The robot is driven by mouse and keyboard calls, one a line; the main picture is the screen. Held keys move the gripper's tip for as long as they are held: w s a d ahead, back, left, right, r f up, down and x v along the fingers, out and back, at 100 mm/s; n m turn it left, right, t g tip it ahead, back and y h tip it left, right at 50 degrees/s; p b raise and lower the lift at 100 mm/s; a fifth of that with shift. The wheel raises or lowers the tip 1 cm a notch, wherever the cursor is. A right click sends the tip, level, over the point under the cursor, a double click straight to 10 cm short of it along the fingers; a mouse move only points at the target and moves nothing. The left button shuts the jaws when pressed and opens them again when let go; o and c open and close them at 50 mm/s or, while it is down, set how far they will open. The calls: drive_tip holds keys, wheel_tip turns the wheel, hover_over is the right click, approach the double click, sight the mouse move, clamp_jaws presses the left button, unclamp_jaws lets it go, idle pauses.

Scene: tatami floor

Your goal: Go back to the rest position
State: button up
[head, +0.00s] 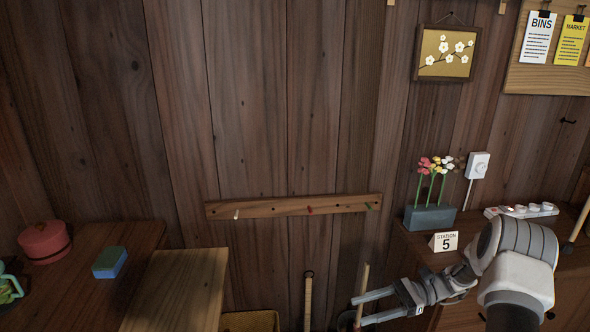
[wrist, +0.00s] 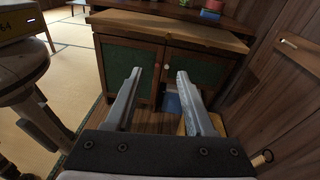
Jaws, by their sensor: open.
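My gripper (head: 358,309) is at the lower right of the head view, its two long grey fingers apart and pointing left. Nothing is between them. In the wrist view the open fingers (wrist: 156,95) point toward a wooden cabinet (wrist: 115,56) with green door panels. The fingers are apart from the cabinet, with floor showing between them. My arm comes in from the right in the head view, in front of the right-hand counter.
A peg rail (head: 290,206) is on the plank wall. At left, a counter (head: 70,290) holds a red round box (head: 45,242) and a blue-green block (head: 109,262). Upright sticks (head: 308,300) stand near my gripper.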

drive_tip(key=s+a+r+n+t+h+p, duration=0.1)
drive_tip(key=s+r+n+t+h+p, duration=0.2)
drive_tip(key=r, duration=0.9)
drive_tip(key=s+r+n+t+h+p, duration=0.3)
drive_tip(key=s+r+n+h+p, duration=0.3)
drive_tip(key=s+r, duration=0.5)
drive_tip(key=s+a+r+n+t+h+p, duration=0.1)
drive_tip(key=s+r+n+h+p, duration=0.4)
drive_tip(key=r, duration=0.9)
drive_tip(key=s+n+t+h, duration=0.1)
drive_tip(key=s+h, duration=0.1)
drive_tip(key=s, duration=0.1)
drive_tip(key=shift+a+r+t+p, duration=0.3)
drive_tip(key=shift+a+r+t, duration=0.05)
drive_tip(key=shift+t, duration=0.05)
drive_tip(key=shift+a, duration=0.15)
